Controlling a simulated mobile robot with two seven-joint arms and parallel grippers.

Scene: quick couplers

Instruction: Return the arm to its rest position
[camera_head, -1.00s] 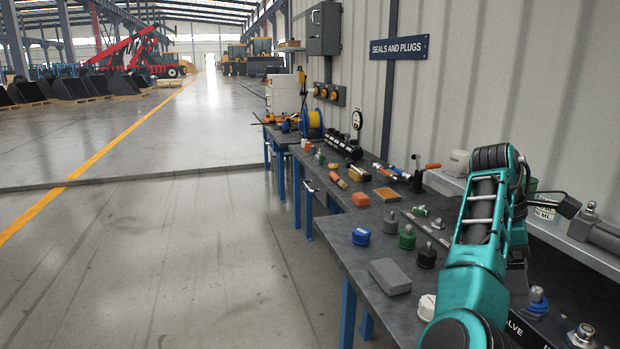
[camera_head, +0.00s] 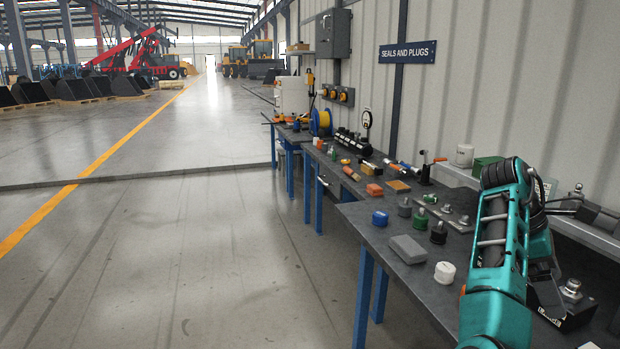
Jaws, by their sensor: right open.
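My right arm (camera_head: 500,240) is teal with black joints and rises from the lower right of the head view. Its elbow is bent above the workbench (camera_head: 400,285). My left gripper and arm are not in view.
A corrugated wall is behind. The floor (camera_head: 180,260) to the left is clear.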

